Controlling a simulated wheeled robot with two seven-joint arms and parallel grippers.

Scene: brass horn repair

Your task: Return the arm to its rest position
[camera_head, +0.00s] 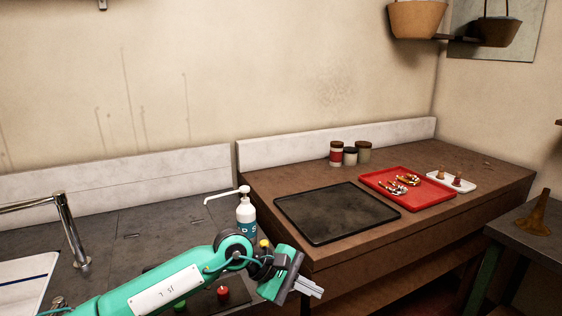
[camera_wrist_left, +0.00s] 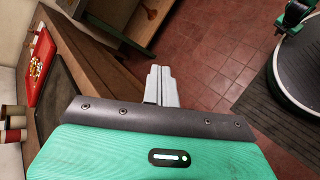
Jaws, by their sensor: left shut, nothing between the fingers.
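My left arm comes in from the lower left in the head view, green with dark joints. Its left gripper (camera_head: 312,290) is in front of the wooden bench's near left corner, with its fingers together and nothing between them. In the left wrist view the shut fingers (camera_wrist_left: 161,86) point out over the red tiled floor, clear of the bench. My right gripper is not in view.
The wooden bench (camera_head: 300,266) holds a black tray (camera_head: 335,214), a red tray (camera_head: 436,198) with small metal parts, a white dish (camera_head: 470,187) and jars. A pump bottle (camera_head: 246,212) stands behind my left arm. A brass horn piece (camera_head: 537,218) stands on the right table.

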